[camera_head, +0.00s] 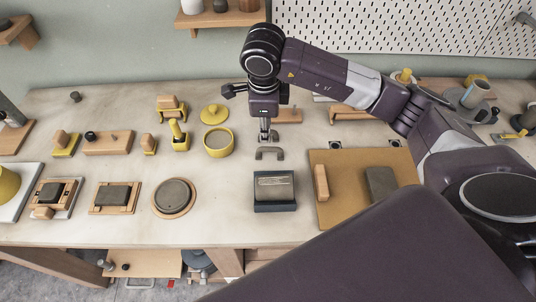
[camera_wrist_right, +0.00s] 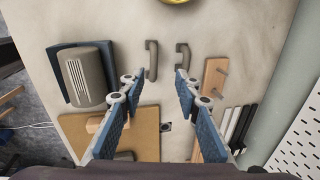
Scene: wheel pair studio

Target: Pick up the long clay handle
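Two grey arch-shaped clay handles lie side by side on the table. In the right wrist view the longer handle (camera_wrist_right: 151,60) is on the left, nearer the blue tray, and the shorter handle (camera_wrist_right: 183,58) is on the right. In the head view the longer handle (camera_head: 269,153) lies just in front of my right gripper (camera_head: 268,136), and the shorter one is mostly hidden behind the gripper. In the wrist view my right gripper (camera_wrist_right: 155,77) is open and empty, its fingers apart, with the handles beyond its tips. My left gripper is not in view.
A dark blue tray (camera_head: 274,207) with a ribbed grey block stands in front of the handles. A tan board (camera_head: 345,207) lies to its right, a yellow pot (camera_head: 218,143) to the left. A wooden rack (camera_wrist_right: 213,80) stands behind the handles.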

